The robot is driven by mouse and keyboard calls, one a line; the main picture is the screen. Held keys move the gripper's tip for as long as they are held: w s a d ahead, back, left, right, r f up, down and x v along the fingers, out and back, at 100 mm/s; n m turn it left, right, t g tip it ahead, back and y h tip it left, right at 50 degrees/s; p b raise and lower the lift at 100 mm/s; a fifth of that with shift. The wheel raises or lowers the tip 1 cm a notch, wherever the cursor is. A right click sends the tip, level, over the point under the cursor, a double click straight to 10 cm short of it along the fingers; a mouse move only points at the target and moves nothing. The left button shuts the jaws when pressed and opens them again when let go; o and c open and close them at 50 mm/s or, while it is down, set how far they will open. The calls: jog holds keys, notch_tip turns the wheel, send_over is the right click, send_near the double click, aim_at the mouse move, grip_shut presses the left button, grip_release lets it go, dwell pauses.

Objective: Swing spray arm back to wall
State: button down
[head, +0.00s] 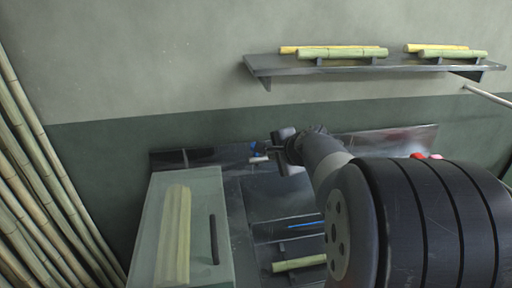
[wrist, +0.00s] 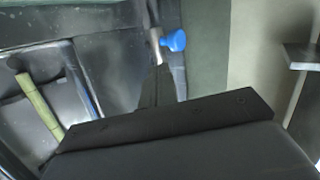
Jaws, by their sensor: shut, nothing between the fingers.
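I cannot tell for sure which part is the spray arm. A short pale metal piece (head: 260,159) with a blue knob (head: 256,148) is at the back of the steel station; in the wrist view the blue knob (wrist: 174,41) sits beside a metal rod (wrist: 155,36). My gripper (head: 274,152) is right beside this piece, and in the wrist view its dark fingers (wrist: 158,73) are together and empty, just short of the rod. Whether they touch it is unclear. A thin pale rod (head: 487,96) also sticks into view at the far right.
A translucent box (head: 160,225) with cane inside stands at the front left. A cane piece (head: 298,264) lies in the steel station (head: 265,200). A wall shelf (head: 375,67) with cane is at the upper right. Tall canes (head: 35,160) lean at the left.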

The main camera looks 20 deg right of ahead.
jog(key=w+f+p, duration=0.1)
jog(key=w+f, duration=0.1)
jog(key=w, duration=0.4)
jog(key=shift+w+a+f, duration=0.15)
jog(key=shift+w, duration=0.1)
jog(key=shift+w+p, duration=0.6)
jog(key=shift+w, duration=0.9)
jog(key=shift+s, duration=0.15)
